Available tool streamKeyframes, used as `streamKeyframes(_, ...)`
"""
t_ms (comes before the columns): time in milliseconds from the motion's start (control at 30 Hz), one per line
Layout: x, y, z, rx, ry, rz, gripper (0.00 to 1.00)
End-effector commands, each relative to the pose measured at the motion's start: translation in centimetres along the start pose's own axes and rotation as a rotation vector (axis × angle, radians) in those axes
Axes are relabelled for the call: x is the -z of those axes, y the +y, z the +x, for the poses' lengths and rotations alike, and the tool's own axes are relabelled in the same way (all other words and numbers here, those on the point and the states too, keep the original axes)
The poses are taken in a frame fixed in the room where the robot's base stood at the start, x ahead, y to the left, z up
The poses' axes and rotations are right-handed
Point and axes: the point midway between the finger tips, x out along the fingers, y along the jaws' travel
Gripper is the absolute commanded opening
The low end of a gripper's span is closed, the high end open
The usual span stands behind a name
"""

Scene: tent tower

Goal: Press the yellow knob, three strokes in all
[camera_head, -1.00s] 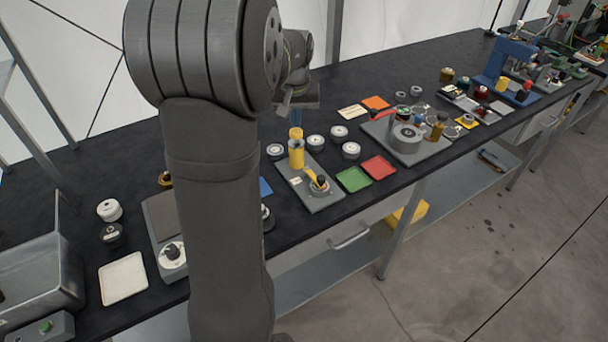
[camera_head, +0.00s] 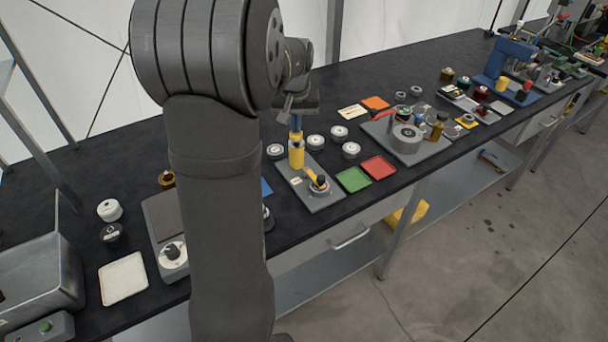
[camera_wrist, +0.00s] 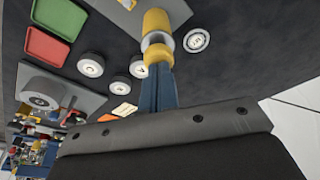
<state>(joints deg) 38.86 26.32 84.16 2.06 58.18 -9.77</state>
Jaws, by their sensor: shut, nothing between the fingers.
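The yellow knob (camera_head: 296,136) is a small cap on top of a yellow cylinder (camera_head: 296,158), which stands upright at the back of a grey plate (camera_head: 325,201). In the wrist view the knob (camera_wrist: 158,54) shows beyond my fingertips, with a pale collar between it and the cylinder (camera_wrist: 155,20). My gripper (camera_head: 296,129) points down with its blue fingers closed and empty. The fingertips (camera_wrist: 160,68) are right over the knob and appear to touch it. The exact contact is hard to see.
White-topped discs (camera_head: 315,142) stand just behind and right. Green (camera_head: 353,179) and red (camera_head: 378,167) trays lie to the right. My arm hides part of the bench at left.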

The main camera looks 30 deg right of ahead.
Motion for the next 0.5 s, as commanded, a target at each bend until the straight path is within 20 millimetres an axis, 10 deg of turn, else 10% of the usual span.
streamKeyframes(500, -0.2, 0.0, 1.0, 0.000, -0.001, 0.000, 0.00)
